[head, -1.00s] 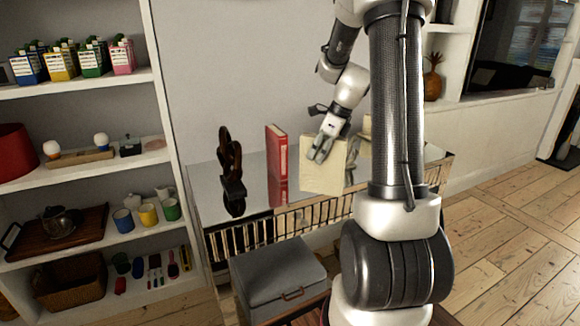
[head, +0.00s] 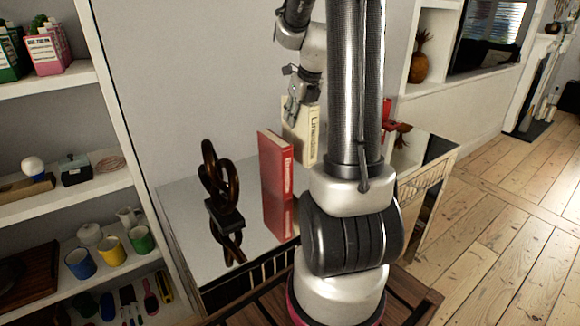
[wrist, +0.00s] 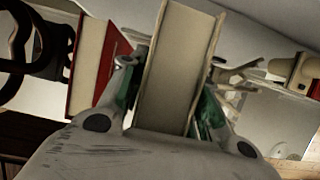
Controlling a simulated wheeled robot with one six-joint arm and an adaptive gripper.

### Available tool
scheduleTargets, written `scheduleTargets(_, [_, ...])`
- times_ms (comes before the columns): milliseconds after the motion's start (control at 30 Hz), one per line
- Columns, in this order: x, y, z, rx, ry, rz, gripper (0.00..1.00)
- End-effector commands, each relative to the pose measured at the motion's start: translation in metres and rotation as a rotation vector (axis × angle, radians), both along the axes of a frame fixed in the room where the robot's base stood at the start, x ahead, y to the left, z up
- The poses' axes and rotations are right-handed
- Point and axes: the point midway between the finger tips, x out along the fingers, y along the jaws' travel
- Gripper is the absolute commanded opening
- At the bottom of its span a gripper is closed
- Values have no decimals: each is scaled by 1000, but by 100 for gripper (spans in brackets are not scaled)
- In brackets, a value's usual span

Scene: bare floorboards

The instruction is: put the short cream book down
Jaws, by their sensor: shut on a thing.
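The short cream book (head: 300,133) is upright in my gripper (head: 296,110), with its lettered spine showing in the head view. In the wrist view the book (wrist: 178,65) stands between the two fingers of my gripper (wrist: 168,100), which are shut on its sides. In the head view it is behind and right of the red book, partly hidden by my arm. I cannot tell whether its lower edge touches the mirrored table top (head: 185,195).
A red book (head: 276,170) stands upright on the table, with a dark knotted sculpture (head: 222,190) to its left. A small red thing (head: 398,132) shows right of my arm. White shelves (head: 110,150) with cups stand at left. Table top between sculpture and red book is bare.

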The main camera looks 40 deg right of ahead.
Motion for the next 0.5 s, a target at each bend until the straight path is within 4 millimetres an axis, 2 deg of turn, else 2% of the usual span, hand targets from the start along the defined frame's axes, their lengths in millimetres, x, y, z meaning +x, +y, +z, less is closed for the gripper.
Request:
scheduleTargets(200, [-1, 0, -41, 2, 4, -2, 0])
scheduleTargets(500, [-1, 0, -70, 2, 4, -1, 0])
